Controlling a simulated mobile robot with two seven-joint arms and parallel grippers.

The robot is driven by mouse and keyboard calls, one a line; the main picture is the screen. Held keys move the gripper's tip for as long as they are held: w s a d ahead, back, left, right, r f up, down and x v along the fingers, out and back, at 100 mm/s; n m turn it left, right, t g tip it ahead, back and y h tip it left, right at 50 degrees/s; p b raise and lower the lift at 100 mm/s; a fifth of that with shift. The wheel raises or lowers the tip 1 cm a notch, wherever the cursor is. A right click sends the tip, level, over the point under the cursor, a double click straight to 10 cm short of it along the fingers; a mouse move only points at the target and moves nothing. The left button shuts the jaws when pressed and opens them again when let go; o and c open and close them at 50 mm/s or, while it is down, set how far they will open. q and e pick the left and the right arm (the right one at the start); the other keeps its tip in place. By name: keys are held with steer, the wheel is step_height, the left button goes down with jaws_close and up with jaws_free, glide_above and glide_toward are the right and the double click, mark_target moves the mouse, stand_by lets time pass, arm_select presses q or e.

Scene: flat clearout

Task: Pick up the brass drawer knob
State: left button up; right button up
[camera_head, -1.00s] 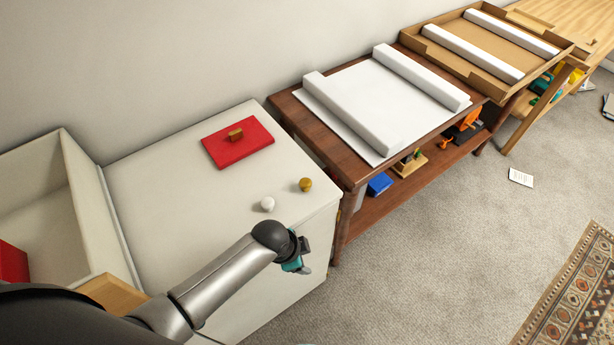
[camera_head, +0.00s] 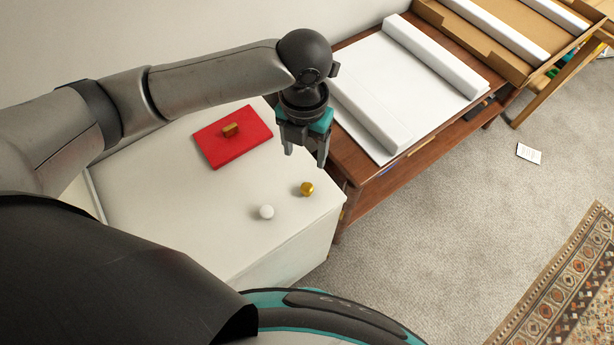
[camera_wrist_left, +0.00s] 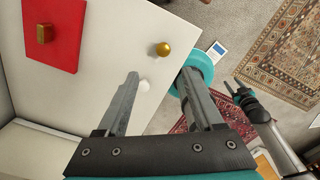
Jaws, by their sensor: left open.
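The brass drawer knob (camera_head: 306,189) stands on the white cabinet top (camera_head: 170,215) near its right edge. It also shows in the left wrist view (camera_wrist_left: 162,49), above the white knob. My left gripper (camera_head: 305,158) is open and empty, pointing down. In the head view it appears just above the knob, held higher and apart from it. In the left wrist view its two fingers (camera_wrist_left: 159,77) are spread with the knob beyond their tips. My right gripper (camera_wrist_left: 236,88) shows small at the right of the left wrist view; its jaws are too small to judge.
A white knob (camera_head: 266,212) stands close to the brass one. A red panel (camera_head: 242,152) with a brown block on it lies farther back. A wooden table (camera_head: 420,155) with white rolls adjoins the cabinet on the right. Bare cabinet top surrounds the knobs.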

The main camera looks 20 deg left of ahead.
arm_select(q)
steer(key=b, duration=0.2)
glide_above(307, 187)
steer(key=f, duration=0.8)
steer(key=shift+a+f, duration=0.2)
steer(key=shift+f, duration=0.85)
step_height(307, 187, down, 4)
steer(key=shift+d+f+b, duration=0.15)
steer(key=shift+f+b, duration=0.05)
steer(key=shift+b, duration=0.2)
arm_select(e)
steer(key=f, duration=0.2)
steer(key=s+f, duration=0.1)
steer(key=shift+d, duration=0.3)
arm_select(q)
jaws_close()
